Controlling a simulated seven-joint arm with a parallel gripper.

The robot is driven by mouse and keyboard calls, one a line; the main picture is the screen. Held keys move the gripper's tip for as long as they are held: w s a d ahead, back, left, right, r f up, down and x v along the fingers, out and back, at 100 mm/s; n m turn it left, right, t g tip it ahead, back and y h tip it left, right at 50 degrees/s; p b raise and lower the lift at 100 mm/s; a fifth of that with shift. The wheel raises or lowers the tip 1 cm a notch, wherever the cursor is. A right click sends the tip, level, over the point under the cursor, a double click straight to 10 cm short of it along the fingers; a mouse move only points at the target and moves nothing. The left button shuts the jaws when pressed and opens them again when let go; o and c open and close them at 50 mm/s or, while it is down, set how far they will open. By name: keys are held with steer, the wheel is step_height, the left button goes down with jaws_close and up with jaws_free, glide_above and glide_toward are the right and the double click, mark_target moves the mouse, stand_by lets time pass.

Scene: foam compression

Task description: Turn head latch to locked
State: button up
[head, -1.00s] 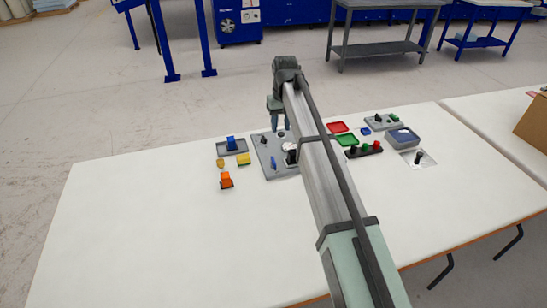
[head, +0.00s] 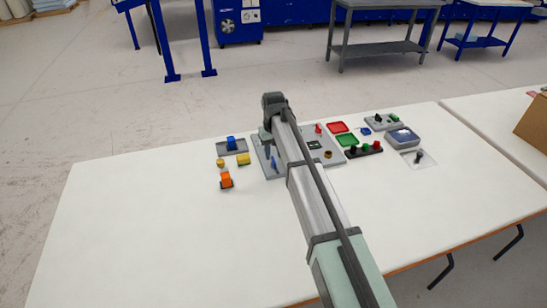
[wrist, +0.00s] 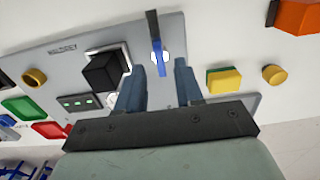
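A grey panel (head: 325,155) lies on the white table, partly covered by my arm. A thin blue lever (head: 274,162) stands on it and looks like the latch, though I cannot read a label naming it. In the wrist view the lever (wrist: 157,45) has a dark end and stands over a white round spot. My gripper (head: 268,151) is over the left part of the panel.
The panel also bears a black block (wrist: 102,72), green indicator lights (wrist: 76,103) and a brass knob (wrist: 34,77). A red lever (head: 318,128) stands at its back. Yellow blocks (head: 243,159) and an orange piece (head: 226,180) lie left. Red (head: 338,127) and green (head: 347,139) trays lie right.

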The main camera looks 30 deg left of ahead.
mark_target(275, 165)
steer(key=shift+f, duration=1.35)
steer(key=shift+c, duration=0.4)
jaws_close()
